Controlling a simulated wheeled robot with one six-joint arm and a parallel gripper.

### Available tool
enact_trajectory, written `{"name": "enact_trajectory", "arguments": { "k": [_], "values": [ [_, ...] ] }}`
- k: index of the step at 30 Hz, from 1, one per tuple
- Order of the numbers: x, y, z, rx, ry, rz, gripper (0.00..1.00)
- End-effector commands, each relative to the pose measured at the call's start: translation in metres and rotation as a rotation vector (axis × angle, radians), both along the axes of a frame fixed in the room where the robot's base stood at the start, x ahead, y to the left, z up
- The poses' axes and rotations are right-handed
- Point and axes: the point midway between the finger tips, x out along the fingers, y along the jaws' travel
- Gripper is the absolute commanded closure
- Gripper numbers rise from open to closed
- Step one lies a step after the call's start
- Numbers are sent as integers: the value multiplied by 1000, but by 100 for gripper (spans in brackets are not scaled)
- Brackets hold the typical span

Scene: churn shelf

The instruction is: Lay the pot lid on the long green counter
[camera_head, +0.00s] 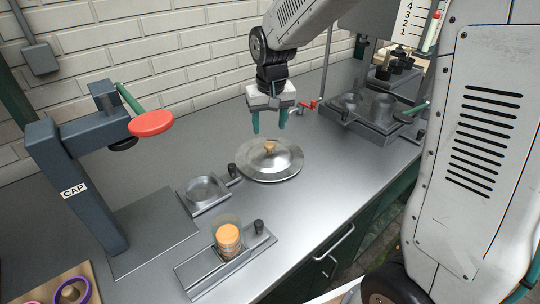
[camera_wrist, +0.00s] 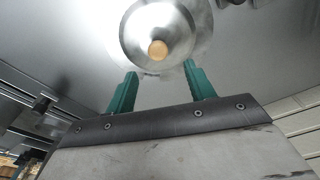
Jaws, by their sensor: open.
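The pot lid (camera_head: 288,163) is a round, shiny metal disc with a light wooden knob (camera_head: 270,146). It lies flat on the grey metal counter (camera_head: 335,180), near the middle of the head view. It also shows in the wrist view (camera_wrist: 140,32), with its knob (camera_wrist: 158,50) just beyond the fingertips. My gripper (camera_head: 269,128) is open and empty, its two green fingers pointing down above the lid. The gap between the fingers also shows in the wrist view (camera_wrist: 160,72).
A dark press marked CAP (camera_head: 75,190) with a red disc handle (camera_head: 151,123) stands at left. A small round dish fixture (camera_head: 204,191) is left of the lid. A metal station (camera_head: 375,115) stands behind right.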

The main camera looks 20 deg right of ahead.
Motion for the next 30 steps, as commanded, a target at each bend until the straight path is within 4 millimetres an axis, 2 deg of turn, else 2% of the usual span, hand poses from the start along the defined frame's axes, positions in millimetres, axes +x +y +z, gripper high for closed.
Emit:
{"name": "enact_trajectory", "arguments": {
  "k": [13, 17, 23, 28, 29, 30],
  "values": [
    [-1, -2, -60, -1, 4, -1, 46],
    [0, -2, -66, 0, 2, -1, 46],
    [0, -2, -66, 0, 1, -1, 46],
    [0, -2, -66, 0, 1, -1, 93],
    [0, -2, -66, 0, 1, -1, 100],
    [0, -2, -66, 0, 1, -1, 100]
  ]
}}
